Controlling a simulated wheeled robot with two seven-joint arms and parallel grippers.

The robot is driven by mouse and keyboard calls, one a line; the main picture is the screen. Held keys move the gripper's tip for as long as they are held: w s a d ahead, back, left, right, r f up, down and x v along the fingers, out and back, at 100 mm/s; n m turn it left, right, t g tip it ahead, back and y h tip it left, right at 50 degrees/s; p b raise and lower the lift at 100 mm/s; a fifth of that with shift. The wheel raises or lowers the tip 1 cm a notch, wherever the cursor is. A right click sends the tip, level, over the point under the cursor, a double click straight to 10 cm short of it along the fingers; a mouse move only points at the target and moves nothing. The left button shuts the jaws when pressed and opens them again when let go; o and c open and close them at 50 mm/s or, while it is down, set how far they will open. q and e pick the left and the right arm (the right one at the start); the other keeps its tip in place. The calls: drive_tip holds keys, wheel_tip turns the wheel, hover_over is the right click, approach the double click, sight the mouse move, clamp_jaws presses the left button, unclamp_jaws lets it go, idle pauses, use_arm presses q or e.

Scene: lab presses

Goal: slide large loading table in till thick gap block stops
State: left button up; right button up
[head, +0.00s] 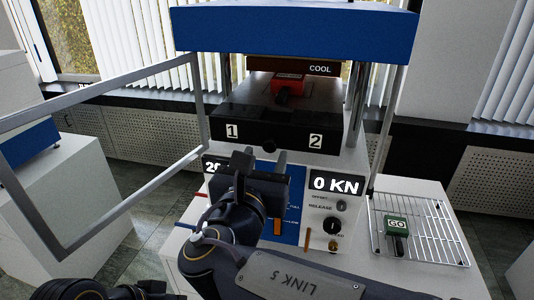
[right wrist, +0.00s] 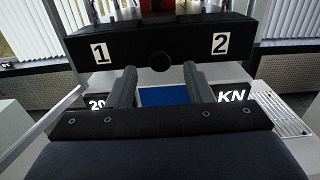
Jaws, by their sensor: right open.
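The loading table (head: 240,116) shows in the head view as a dark slab with a black front marked 1 and 2, under the blue press head. Its front also fills the top of the right wrist view (right wrist: 125,45). A round black knob (head: 268,146) sits mid-front. A red block (head: 288,82) with a black handle lies on the table; I cannot tell whether it is the thick gap block. My right gripper (head: 262,160) is open and empty just in front of the table, its fingertips apart, either side of the knob (right wrist: 160,62) in the wrist view.
An open framed guard (head: 100,86) stands out at the left. The press has a 0 KN display (head: 336,185) and controls below the table. A dark plate marked COOL (head: 310,68) hangs above the red block.

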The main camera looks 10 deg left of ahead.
drive_tip(key=s, duration=0.4)
drive_tip(key=shift+s, duration=0.25)
idle(0.9)
drive_tip(key=d+f+m+g+h, duration=0.1)
drive_tip(key=d+f+m+g, duration=0.35)
drive_tip(key=d, duration=0.45)
drive_tip(key=w+d+f+m+g, duration=0.1)
drive_tip(key=d+f+m+g, duration=0.2)
drive_tip(key=d+f+m, duration=0.4)
drive_tip(key=d+f+m+g+h, duration=0.1)
drive_tip(key=d+f+m+g, duration=0.25)
drive_tip(key=d, duration=0.65)
drive_tip(key=s+d+f+m+y, duration=0.2)
drive_tip(key=s+m, duration=0.5)
drive_tip(key=m, duration=0.4)
drive_tip(key=s+d+f+m+g+y, duration=0.1)
drive_tip(key=s+d+f+m+y, duration=0.1)
drive_tip(key=s+f+m+y, duration=0.2)
drive_tip(key=s+f+m, duration=0.1)
drive_tip(key=s+m, duration=0.2)
drive_tip(key=m, duration=0.4)
drive_tip(key=shift+s+d, duration=0.15)
drive_tip(key=shift+s, duration=0.2)
